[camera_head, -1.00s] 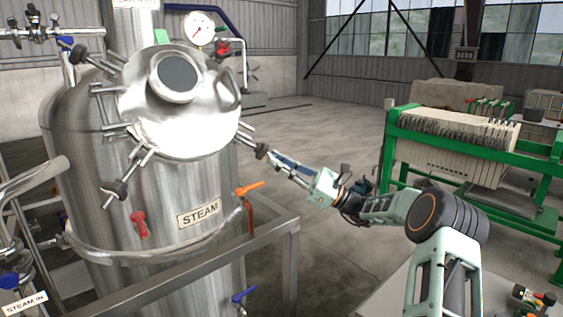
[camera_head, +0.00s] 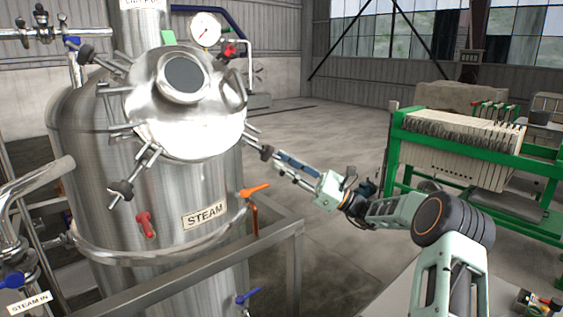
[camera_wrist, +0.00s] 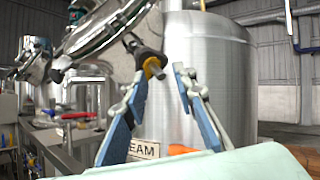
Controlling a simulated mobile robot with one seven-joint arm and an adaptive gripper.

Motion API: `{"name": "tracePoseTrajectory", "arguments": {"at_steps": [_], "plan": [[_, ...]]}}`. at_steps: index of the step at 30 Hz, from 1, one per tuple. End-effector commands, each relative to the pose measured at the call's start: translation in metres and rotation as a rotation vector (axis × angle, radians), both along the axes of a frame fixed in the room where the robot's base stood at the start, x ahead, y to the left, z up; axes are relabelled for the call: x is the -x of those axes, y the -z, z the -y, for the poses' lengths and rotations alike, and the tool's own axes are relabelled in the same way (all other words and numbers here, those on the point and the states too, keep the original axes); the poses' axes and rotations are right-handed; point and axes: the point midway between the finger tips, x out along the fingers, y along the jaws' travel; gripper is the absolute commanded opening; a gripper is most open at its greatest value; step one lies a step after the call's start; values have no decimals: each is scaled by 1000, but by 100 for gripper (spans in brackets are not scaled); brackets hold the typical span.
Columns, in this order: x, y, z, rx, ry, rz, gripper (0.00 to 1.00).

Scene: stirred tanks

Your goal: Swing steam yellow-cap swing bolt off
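The steam tank (camera_head: 205,185) carries a label reading STEAM and a domed lid with swing bolts around its rim. The swing bolt at the lid's right has a dark knob (camera_head: 266,153). In the wrist view this bolt (camera_wrist: 150,56) shows a yellow cap (camera_wrist: 154,68) at its end. My gripper (camera_head: 279,160) is just right of the knob. The wrist view shows its blue-padded fingers (camera_wrist: 160,73) apart, with the yellow cap near and between the tips. I see no clear contact, and the exact depth is hard to judge.
An orange-handled valve (camera_head: 255,190) sits below the bolt, and a metal frame rail (camera_head: 225,255) runs around the tank. Another swing bolt knob (camera_head: 121,190) hangs at the lid's lower left. A green filter press (camera_head: 470,150) stands at the right. Open floor lies between.

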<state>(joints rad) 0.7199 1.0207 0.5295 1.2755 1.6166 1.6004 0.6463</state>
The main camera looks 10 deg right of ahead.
Motion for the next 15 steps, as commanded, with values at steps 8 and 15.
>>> {"name": "tracePoseTrajectory", "arguments": {"at_steps": [8, 15], "plan": [[20, 28, 49, -2, 6, 0, 25], [35, 46, 80, -1, 3, 1, 25]]}}
